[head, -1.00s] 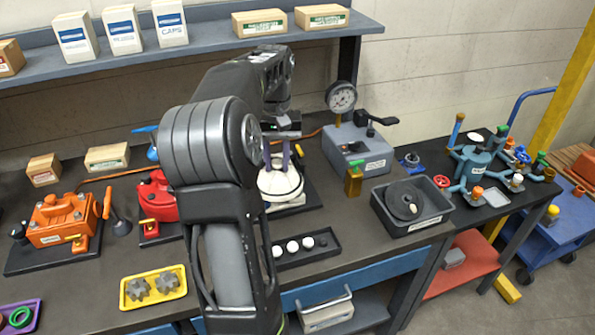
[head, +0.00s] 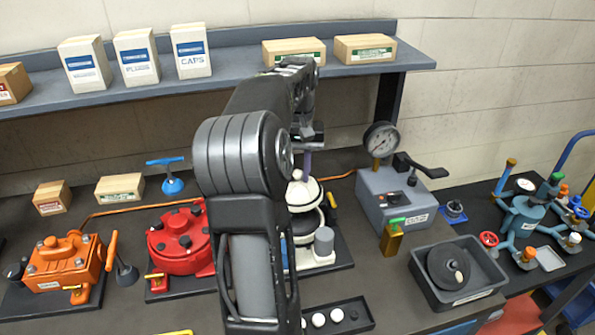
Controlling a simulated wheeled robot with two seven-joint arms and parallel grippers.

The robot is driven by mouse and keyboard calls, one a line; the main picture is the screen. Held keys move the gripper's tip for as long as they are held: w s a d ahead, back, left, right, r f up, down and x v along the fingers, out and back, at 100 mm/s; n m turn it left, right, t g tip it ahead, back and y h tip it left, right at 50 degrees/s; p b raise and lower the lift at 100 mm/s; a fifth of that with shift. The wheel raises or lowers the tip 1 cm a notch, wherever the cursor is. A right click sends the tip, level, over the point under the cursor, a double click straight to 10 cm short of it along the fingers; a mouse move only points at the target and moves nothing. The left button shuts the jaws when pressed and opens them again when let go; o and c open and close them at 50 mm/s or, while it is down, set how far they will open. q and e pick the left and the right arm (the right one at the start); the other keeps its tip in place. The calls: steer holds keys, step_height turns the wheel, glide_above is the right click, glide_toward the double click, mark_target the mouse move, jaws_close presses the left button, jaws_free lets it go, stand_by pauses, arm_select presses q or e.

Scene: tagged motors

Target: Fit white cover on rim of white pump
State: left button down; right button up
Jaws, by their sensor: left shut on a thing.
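My left gripper (head: 303,172) is shut on the top of the white cover (head: 304,192), with its fingers pointing down. The white cover is a shallow dome, partly hidden by my left arm. The white pump (head: 317,262) stands on a dark base plate below and behind my arm. Its pale rim (head: 309,226) shows just under the cover, with a dark band between them, so the cover looks above the rim rather than seated. My arm hides the pump's left side. My right gripper is not in view.
A red pump (head: 180,240) and an orange pump (head: 62,264) stand to the left. A grey gauge unit (head: 392,199) and a grey bin (head: 487,283) with a black disc stand to the right. A black tray (head: 355,313) with white caps lies in front. A shelf (head: 225,82) with boxes runs behind.

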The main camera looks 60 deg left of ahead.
mark_target(298, 179)
arm_select(q)
steer(key=shift+s+d+r, duration=0.2)
steer(key=shift+d+r, duration=0.1)
steer(key=shift+d, duration=0.1)
steer(key=shift+w+a+f, duration=0.1)
steer(key=shift+a+f, duration=0.1)
steer(key=shift+f, duration=0.25)
steer(key=shift+d+f, duration=0.1)
steer(key=shift+f, duration=0.5)
steer(key=shift+f+b, duration=0.6)
steer(key=shift+f, duration=0.8)
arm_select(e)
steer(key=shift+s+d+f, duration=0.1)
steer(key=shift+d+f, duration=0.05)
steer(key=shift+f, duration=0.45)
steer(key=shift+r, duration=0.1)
